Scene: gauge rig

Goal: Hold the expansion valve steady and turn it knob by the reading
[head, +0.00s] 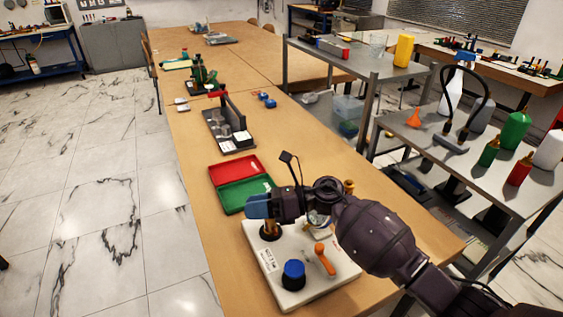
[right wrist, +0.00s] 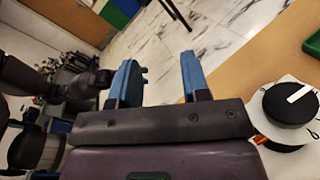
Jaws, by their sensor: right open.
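A white rig board (head: 320,272) sits near the end of the wooden table. It carries a dark-topped valve with a brass-coloured base (head: 270,231), a blue knob (head: 293,270) on a dark base and an orange lever (head: 324,259). A round gauge (head: 318,220) is mostly hidden behind my right arm. My right gripper (head: 258,207), with blue fingers, is above the dark-topped valve, open and empty. In the right wrist view its fingers (right wrist: 158,82) are apart with nothing between them. A black knob (right wrist: 290,103) with a white mark lies to their right. I cannot see my left gripper.
A red and green tray (head: 244,195) lies just behind the board. A grey tray of metal parts (head: 229,133) stands farther back. A metal shelf unit with bottles (head: 515,130) is at the right. The table's left edge is clear.

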